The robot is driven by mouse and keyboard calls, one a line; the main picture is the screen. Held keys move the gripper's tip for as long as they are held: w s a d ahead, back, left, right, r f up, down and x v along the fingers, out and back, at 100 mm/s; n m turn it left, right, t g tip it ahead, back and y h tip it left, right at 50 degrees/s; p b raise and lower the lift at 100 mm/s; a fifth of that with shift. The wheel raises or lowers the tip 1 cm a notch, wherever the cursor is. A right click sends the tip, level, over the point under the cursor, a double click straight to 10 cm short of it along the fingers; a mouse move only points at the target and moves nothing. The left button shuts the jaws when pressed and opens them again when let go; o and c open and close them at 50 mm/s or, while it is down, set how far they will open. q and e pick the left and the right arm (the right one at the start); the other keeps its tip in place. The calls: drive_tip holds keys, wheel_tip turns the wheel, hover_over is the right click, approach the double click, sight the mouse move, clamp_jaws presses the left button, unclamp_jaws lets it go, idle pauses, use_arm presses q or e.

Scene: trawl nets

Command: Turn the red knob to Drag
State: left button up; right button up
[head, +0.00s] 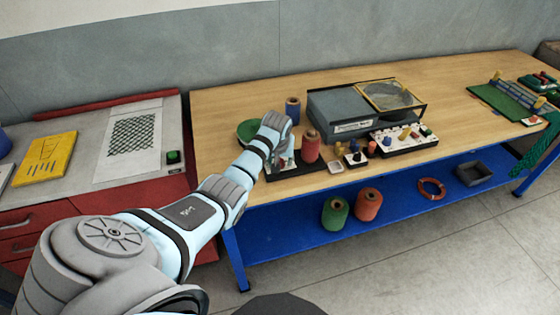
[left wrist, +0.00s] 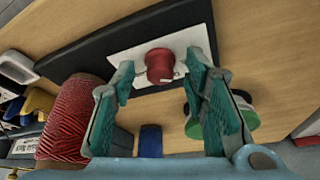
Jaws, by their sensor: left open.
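In the left wrist view the red knob (left wrist: 160,68) sits on a white plate (left wrist: 192,38) fixed on a dark panel (left wrist: 90,52). The knob's mark and the lettering around it, including Drag, are not readable. My left gripper (left wrist: 158,72) is open, its teal fingers on either side of the knob in the picture. I see no clear contact, and cannot tell how deep the fingertips reach. In the head view my left arm covers the knob, and the dark panel (head: 292,172) shows only in part at the gripper. My right gripper is not in view.
A red twine spool (head: 311,146) stands close beside the gripper. A blue spool (head: 293,110) and a green round thing (head: 248,131) are behind my arm. A grey box (head: 342,116) and a tray of small parts (head: 405,140) stand right.

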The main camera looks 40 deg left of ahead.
use_arm(q)
drive_tip(key=shift+r, duration=0.1)
clamp_jaws()
